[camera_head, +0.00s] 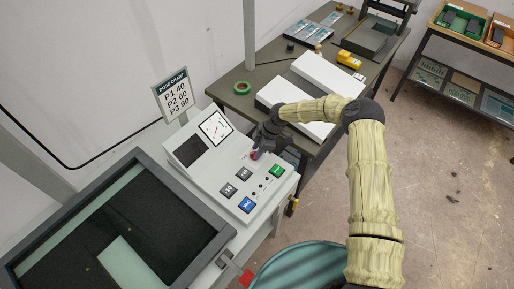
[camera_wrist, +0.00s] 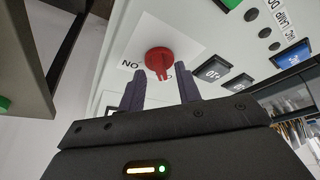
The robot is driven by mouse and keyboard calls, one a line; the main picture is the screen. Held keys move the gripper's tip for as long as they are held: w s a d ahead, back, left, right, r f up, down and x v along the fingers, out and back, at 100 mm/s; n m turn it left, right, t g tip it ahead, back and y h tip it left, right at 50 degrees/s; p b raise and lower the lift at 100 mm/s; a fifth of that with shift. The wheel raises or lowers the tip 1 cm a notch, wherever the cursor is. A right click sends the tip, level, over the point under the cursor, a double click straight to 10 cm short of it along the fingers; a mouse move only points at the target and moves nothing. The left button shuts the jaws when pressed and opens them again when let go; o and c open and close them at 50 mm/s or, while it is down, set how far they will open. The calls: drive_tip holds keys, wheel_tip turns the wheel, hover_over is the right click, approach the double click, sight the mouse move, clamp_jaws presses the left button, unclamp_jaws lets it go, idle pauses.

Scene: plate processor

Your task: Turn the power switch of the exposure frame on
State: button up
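The exposure frame (camera_head: 213,222) stands at left, with a dark glass bed and a white sloped control panel (camera_head: 215,175). Its power switch, a red rotary knob (camera_wrist: 160,56), sits on a white label at the panel's upper right; in the head view it is mostly hidden by my gripper (camera_head: 260,149). In the wrist view my gripper (camera_wrist: 160,78) is open, its two dark fingers pointing at the knob, one to each side of its lower part. Whether they touch it I cannot tell. "ON" lettering, upside down, shows left of the knob.
Close to the knob are a +10 button (camera_head: 243,173), a -10 button (camera_head: 228,190), a green button (camera_head: 276,170) and a blue button (camera_head: 246,205). A dose chart sign (camera_head: 175,94) stands behind. A dark table (camera_head: 235,100) with white boxes lies beyond.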

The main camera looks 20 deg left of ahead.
drive_tip(key=shift+a+f, duration=0.1)
drive_tip(key=shift+f, duration=0.25)
clamp_jaws()
